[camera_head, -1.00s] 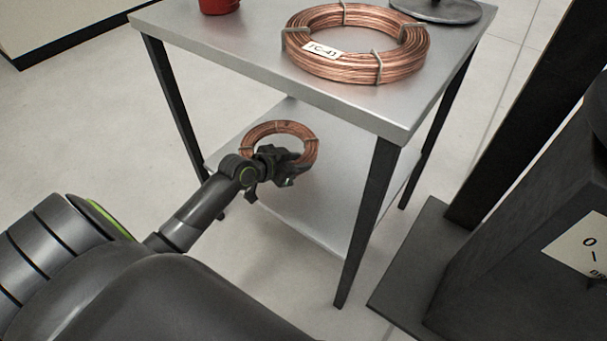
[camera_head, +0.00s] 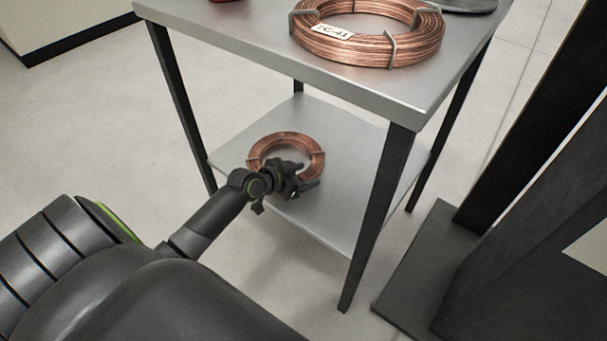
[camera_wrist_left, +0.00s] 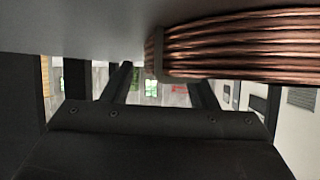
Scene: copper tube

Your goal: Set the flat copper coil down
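The small copper coil (camera_head: 262,147) lies flat on the lower shelf (camera_head: 350,150) of the metal table. It has light ties around it. My left gripper (camera_head: 303,182) is at the coil's near right side, low over the shelf, and hides part of the ring. Its fingers look apart. In the left wrist view the coil (camera_wrist_left: 245,45) fills the upper right, against the grey shelf surface (camera_wrist_left: 80,25), above the dark gripper body, with no clear grip on it. Whether a finger still touches the coil cannot be told. My right gripper is not in view.
A larger copper coil (camera_head: 415,45) with a white label lies on the table top (camera_head: 250,45). A red object and a dark round base sit at its back edge. Table legs (camera_head: 370,215) frame the shelf. A dark stand (camera_head: 520,250) is at right.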

